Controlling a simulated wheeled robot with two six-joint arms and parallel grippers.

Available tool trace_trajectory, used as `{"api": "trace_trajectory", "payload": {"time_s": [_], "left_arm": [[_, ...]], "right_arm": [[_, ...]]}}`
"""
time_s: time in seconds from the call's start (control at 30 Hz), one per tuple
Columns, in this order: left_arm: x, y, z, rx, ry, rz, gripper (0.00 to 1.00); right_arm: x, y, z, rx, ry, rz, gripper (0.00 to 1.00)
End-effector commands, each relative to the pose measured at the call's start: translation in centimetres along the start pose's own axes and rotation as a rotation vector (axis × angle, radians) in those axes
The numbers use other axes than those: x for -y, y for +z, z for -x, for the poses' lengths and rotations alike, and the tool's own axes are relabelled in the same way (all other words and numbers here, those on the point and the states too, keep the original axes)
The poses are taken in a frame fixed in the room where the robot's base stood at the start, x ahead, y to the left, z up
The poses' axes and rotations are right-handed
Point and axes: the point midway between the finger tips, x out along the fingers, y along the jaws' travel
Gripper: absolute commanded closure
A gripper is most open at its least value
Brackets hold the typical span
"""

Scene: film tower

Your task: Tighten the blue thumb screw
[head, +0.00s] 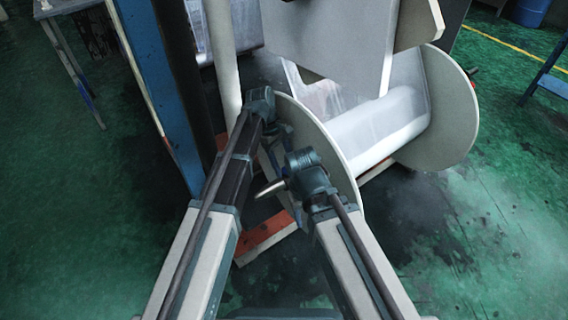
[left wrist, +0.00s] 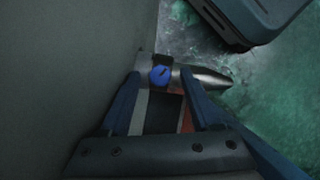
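The blue thumb screw (left wrist: 160,75) shows in the left wrist view as a small round blue head with a dark slot. It sits on a dark collar on a metal shaft (left wrist: 211,79) whose pointed end faces right. My left gripper (left wrist: 160,80) is open, with one finger on each side of the screw head in the picture; I cannot tell whether they touch it. In the head view my left gripper (head: 280,138) is mostly hidden beside the reel, and the shaft's tip (head: 268,189) shows below it. The screw is hidden there.
A large film reel with pale round flanges (head: 452,105) stands just right of my arms. A blue post (head: 165,85) and a white pole (head: 223,60) rise on the left. An orange-red floor frame (head: 265,238) lies below. Green floor is open at right.

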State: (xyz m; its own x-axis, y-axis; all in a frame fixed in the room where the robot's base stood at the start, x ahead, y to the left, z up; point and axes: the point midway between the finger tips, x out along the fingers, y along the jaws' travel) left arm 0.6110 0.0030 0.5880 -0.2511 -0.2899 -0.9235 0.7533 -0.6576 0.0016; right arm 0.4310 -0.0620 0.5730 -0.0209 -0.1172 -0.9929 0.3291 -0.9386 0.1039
Motion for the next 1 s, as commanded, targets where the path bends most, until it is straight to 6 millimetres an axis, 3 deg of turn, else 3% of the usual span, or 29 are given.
{"api": "trace_trajectory", "payload": {"time_s": [0.47,1.0], "left_arm": [[0.0,0.1,1.3,0.000,0.000,0.001,0.37],[-0.1,0.2,9.4,0.001,0.000,0.002,0.37]], "right_arm": [[-0.1,0.1,1.2,0.000,-0.002,0.000,0.50],[-0.7,0.5,8.7,0.000,-0.009,-0.003,0.50]]}}
